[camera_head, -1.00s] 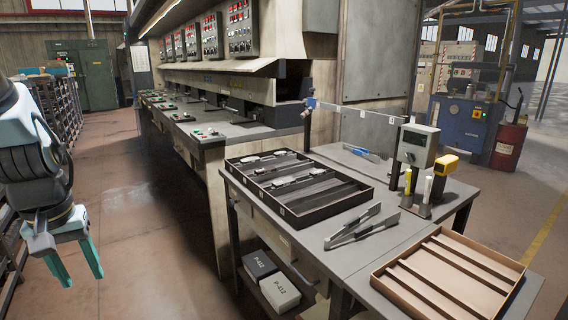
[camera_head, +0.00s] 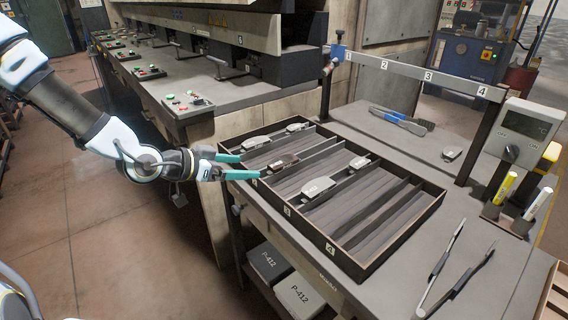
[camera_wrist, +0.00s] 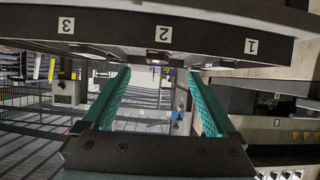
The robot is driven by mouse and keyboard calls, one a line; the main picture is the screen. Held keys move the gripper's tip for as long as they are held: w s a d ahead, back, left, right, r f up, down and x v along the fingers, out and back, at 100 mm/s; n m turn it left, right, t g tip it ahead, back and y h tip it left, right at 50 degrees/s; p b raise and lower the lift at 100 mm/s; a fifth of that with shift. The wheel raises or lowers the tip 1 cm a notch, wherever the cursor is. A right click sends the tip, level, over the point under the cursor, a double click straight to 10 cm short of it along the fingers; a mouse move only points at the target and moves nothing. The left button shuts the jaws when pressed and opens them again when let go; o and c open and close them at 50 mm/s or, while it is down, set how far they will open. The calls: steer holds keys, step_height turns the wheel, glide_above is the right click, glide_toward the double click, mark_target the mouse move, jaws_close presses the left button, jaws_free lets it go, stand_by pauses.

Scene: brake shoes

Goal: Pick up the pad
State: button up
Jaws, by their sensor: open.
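Several grey brake pads lie in the slots of a dark divided tray (camera_head: 395,243) on the bench. They include a light pad (camera_head: 317,188) by the middle divider, a small pad (camera_head: 359,162), a brownish pad (camera_head: 285,162) and two at the back left, one of them the rear pad (camera_head: 297,126). My gripper (camera_head: 249,166) is open and empty at the tray's left edge, level with the brownish pad. The wrist view shows its green fingers (camera_wrist: 158,74) apart below the numbered tray wall (camera_wrist: 110,28).
Tongs (camera_head: 455,270) lie on the bench to the right. A numbered rail (camera_head: 412,73) on posts and a grey control box (camera_head: 522,130) stand behind. Marker pens (camera_head: 505,188) stand near it. Boxes (camera_head: 298,294) sit on the lower shelf.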

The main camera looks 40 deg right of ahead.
glide_toward(281, 161)
steer(key=shift+w+d+f+h+p, duration=0.1)
steer(key=shift+d+f+h+p, duration=0.1)
steer(key=shift+d+f, duration=0.25)
steer(key=shift+w+d+f+h+p, duration=0.1)
steer(key=shift+d+f+h+p, duration=0.15)
steer(key=shift+d, duration=0.45)
steer(key=shift+p+x, duration=1.05)
steer(key=shift+x, duration=1.85)
steer(key=shift+s+f, duration=0.1)
steer(key=shift+f, duration=0.1)
jaws_close()
